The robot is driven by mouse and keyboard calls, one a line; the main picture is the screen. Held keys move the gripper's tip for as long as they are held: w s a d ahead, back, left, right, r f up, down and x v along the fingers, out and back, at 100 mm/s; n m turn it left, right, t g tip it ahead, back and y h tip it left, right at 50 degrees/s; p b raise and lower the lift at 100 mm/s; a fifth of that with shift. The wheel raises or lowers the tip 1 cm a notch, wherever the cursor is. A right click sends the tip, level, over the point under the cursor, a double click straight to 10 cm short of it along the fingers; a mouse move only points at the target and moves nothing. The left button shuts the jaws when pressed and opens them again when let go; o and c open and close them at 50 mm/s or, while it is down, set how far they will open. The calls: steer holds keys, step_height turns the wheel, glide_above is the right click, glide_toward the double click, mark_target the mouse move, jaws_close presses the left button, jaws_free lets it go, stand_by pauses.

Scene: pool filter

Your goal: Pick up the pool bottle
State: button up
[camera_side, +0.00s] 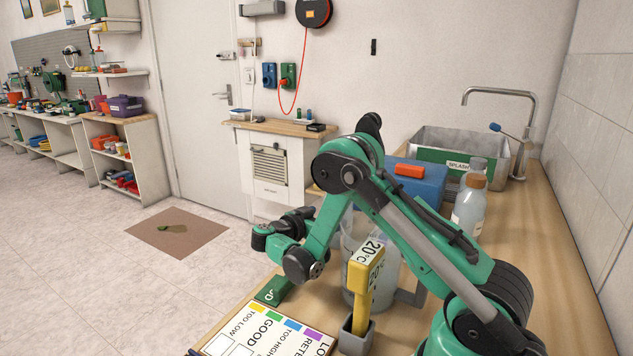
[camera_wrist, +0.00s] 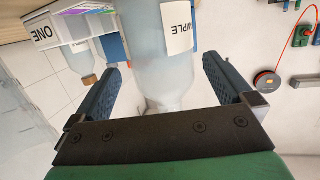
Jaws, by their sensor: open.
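In the wrist view a large translucent bottle (camera_wrist: 158,55) with a white label ending in "MPLE" stands out between my fingers, its narrowing end toward the palm. My gripper (camera_wrist: 162,70) is open, with a blue finger on each side of it. Gaps show, and I see no clear contact. A smaller bottle with a brown cap (camera_wrist: 87,78) is farther left. In the side view a bottle with an orange-brown cap (camera_side: 469,207) stands on the bench, with another pale bottle (camera_side: 476,165) behind it. I cannot tell which is the pool bottle. My fingertips are not clear in the side view.
A blue box (camera_side: 425,180) with an orange handle and a metal sink (camera_side: 455,140) stand behind my arm. A translucent container (camera_side: 388,270), a yellow gauge (camera_side: 364,283) and a colour chart board (camera_side: 262,328) crowd the bench front. Bench (camera_side: 560,270) right of the bottles is clear.

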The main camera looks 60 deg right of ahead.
steer(key=shift+f, duration=0.45)
steer(key=shift+s+d+f, duration=0.1)
steer(key=shift+d+f, duration=0.05)
steer(key=shift+d, duration=0.2)
steer(key=x, duration=0.5)
steer(key=c, duration=1.3)
